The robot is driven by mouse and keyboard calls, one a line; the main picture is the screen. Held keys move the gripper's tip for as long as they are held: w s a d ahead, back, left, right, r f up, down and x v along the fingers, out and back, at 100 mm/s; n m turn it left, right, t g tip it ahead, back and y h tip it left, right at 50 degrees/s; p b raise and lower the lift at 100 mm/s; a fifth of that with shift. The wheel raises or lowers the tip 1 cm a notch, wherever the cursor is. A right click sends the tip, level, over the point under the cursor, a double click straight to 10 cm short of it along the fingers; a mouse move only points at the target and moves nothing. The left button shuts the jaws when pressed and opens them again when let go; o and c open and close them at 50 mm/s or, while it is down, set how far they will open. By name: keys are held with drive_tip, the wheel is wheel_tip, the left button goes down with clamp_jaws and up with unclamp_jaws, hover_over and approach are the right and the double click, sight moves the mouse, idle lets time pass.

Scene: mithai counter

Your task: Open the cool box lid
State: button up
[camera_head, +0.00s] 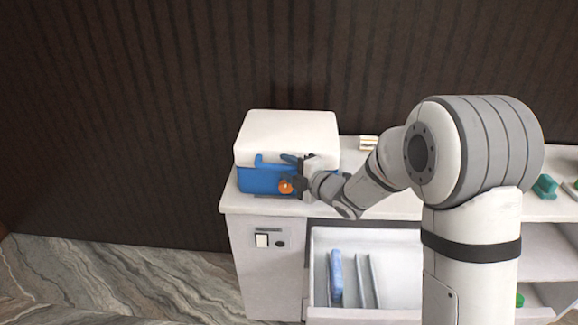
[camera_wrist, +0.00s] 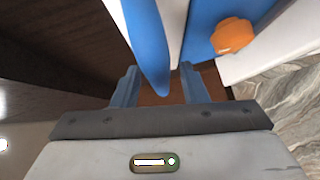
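The cool box has a white lid (camera_head: 285,135) and a blue body (camera_head: 262,181), and stands at the left end of the counter. The lid is down on the body. A blue handle bar (camera_head: 272,163) runs along the front, and it also shows in the wrist view (camera_wrist: 147,40). An orange knob (camera_head: 286,186) sits on the blue front, also in the wrist view (camera_wrist: 232,36). My gripper (camera_wrist: 160,88) is open at the box front, with the end of the blue bar between its fingers and visible gaps beside it. In the head view my wrist partly hides the box's right front.
The white counter (camera_head: 400,204) extends right, with a small pale block (camera_head: 368,143) behind my arm and a green item (camera_head: 545,186) farther right. Below, an open drawer (camera_head: 390,300) holds a blue object (camera_head: 336,278). A dark ribbed wall (camera_head: 150,100) stands behind.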

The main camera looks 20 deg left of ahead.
drive_tip(key=shift+w+a, duration=0.15)
drive_tip(key=shift+a, duration=0.15)
clamp_jaws()
idle(0.3)
drive_tip(key=shift+d, duration=0.15)
